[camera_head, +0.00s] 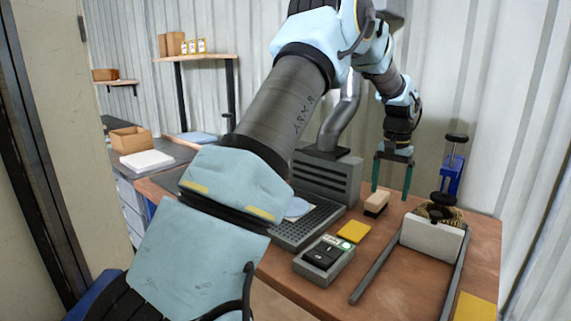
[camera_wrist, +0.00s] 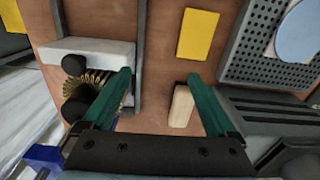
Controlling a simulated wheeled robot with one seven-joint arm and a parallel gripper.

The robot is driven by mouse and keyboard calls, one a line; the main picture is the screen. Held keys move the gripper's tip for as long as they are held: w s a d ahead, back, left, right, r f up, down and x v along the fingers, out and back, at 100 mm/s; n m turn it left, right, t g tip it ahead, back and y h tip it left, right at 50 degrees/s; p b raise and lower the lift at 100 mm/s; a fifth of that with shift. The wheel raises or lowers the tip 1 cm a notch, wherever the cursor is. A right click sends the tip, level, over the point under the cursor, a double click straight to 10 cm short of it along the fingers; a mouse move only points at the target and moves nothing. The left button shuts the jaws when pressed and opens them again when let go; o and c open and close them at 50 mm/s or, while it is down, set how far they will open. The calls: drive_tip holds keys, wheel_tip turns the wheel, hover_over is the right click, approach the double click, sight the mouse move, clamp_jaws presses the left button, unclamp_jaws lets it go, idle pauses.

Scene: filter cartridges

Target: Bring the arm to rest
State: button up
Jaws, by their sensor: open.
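My gripper (camera_head: 392,178) is open and hangs pointing down above the brown table (camera_head: 405,283), toward its back. In the wrist view its two green fingers (camera_wrist: 160,80) are spread apart with nothing held between them. A small block (camera_head: 376,203), pale wood on top with a dark lower part, lies on the table below and a little left of the fingers. In the wrist view the block (camera_wrist: 182,106) shows between the fingers, near the right one. I cannot tell the exact height of the fingertips above the table.
A white block with black knobs and a pleated round filter (camera_head: 432,238) stands right, between grey rails. A blue clamp (camera_head: 451,172) stands behind. A yellow pad (camera_head: 354,231), a switch box (camera_head: 324,259) and a perforated grey plate (camera_head: 290,232) lie left. Clear tabletop shows in front.

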drive_tip(key=s+a+n+t, duration=0.1)
drive_tip(key=s+a+n, duration=0.15)
drive_tip(key=a, duration=0.85)
drive_tip(key=s+a+n, duration=0.1)
drive_tip(key=s+a, duration=0.2)
drive_tip(key=a, duration=0.8)
drive_tip(key=s+a+f+n, duration=0.1)
drive_tip(key=s+a+n, duration=0.2)
drive_tip(key=s+a, duration=1)
drive_tip(key=shift+s+f+t, duration=0.2)
drive_tip(key=shift+f+t, duration=0.1)
drive_tip(key=shift+f, duration=0.05)
